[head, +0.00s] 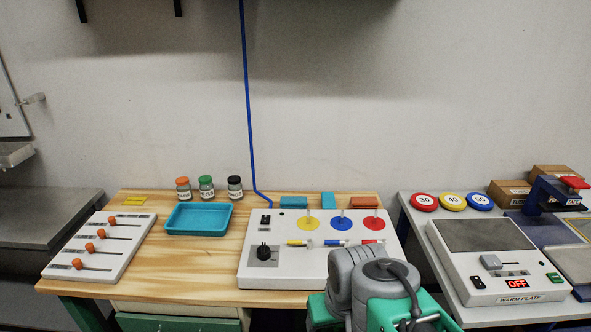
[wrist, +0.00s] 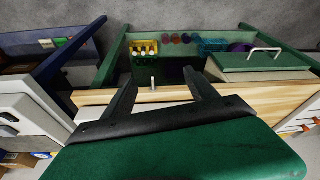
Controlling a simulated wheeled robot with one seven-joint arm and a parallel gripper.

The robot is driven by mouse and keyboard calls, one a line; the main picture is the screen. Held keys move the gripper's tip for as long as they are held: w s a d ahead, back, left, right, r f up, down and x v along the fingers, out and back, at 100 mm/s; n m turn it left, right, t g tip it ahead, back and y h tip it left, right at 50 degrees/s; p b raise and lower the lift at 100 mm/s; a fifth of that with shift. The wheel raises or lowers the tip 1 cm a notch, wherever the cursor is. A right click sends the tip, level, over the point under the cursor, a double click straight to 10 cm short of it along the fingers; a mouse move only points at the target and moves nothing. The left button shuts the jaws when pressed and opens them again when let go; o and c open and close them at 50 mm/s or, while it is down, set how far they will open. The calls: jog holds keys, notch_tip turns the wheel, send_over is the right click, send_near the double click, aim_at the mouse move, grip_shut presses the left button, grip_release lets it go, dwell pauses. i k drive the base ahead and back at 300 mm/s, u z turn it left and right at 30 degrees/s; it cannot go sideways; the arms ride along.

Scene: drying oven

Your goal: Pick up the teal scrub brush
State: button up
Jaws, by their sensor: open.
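I cannot single out the scrub brush with certainty. The teal object is beyond the fingertips, to the right. In the head view the fingers are hidden behind my arm.
The white control panel (head: 310,262) has coloured discs and levers. A teal tray (head: 198,232) and several jars sit left of it, beside a slider board (head: 90,262). A warm plate (head: 490,283) stands right. A yellow rack (wrist: 143,48) and green lid (wrist: 262,60) show in the wrist view.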

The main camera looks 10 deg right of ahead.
aim_at(328, 198)
jog(key=z, duration=0.05)
jog(key=k, duration=0.55)
jog(key=u, duration=0.8)
jog(key=i, duration=1.25)
jog(key=z, duration=0.65)
